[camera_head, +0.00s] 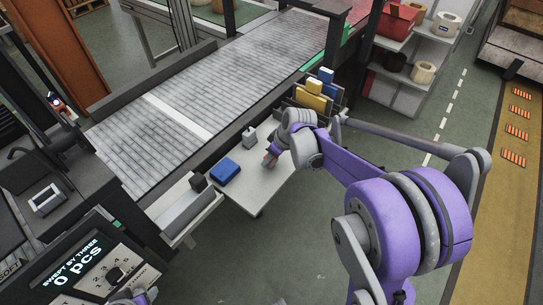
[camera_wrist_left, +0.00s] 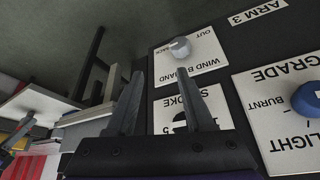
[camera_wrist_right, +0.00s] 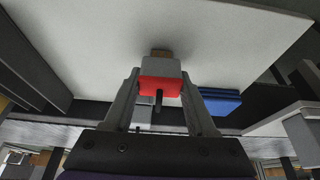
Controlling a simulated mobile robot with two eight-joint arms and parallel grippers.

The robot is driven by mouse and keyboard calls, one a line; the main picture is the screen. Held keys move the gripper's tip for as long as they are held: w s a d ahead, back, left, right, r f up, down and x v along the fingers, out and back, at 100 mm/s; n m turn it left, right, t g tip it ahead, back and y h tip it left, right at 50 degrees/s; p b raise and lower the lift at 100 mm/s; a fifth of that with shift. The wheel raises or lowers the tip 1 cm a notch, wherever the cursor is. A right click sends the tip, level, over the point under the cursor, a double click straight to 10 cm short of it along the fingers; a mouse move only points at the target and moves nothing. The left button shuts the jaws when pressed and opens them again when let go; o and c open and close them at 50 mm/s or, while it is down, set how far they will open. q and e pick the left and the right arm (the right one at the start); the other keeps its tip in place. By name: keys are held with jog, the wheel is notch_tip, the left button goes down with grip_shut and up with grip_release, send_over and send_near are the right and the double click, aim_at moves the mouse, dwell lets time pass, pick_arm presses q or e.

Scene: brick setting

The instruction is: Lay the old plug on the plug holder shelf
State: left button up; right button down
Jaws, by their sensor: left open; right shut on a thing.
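My right gripper (camera_wrist_right: 160,76) is shut on a grey block with a red face, a dark pin and a brown end, which looks like the old plug (camera_wrist_right: 161,87). In the head view this gripper (camera_head: 270,160) is over or at the pale shelf (camera_head: 257,187), right of a blue block; whether the plug touches the shelf I cannot tell. The shelf also fills the upper right wrist view (camera_wrist_right: 110,35). My left gripper (camera_wrist_left: 160,100) is open and empty in front of the control panel; only a bit of it shows at the bottom of the head view (camera_head: 140,297).
The blue block (camera_head: 225,170) and a small grey block (camera_head: 249,136) are on the shelf. A rack (camera_head: 312,99) with yellow and blue pieces stands at its far end. A long grey housing (camera_head: 185,208) borders the near end; the conveyor (camera_head: 190,80) runs behind.

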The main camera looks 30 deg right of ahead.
jog(key=shift+f, duration=0.15)
jog(key=shift+c, duration=1)
grip_release()
jog(key=shift+r, duration=0.35)
jog(key=p+v, duration=0.1)
jog(key=v, duration=1)
jog(key=s+a+f+m+h, duration=0.1)
jog(key=s+a+f+m, duration=0.1)
jog(key=s+a, duration=0.4)
jog(key=s+a+f+m+t, duration=0.1)
jog(key=s+a+f, duration=0.3)
jog(key=s, duration=0.8)
jog(key=shift+a+m+h, duration=0.4)
jog(key=shift+a+m, duration=0.4)
jog(key=shift+a, duration=0.25)
jog(key=shift+f, duration=0.1)
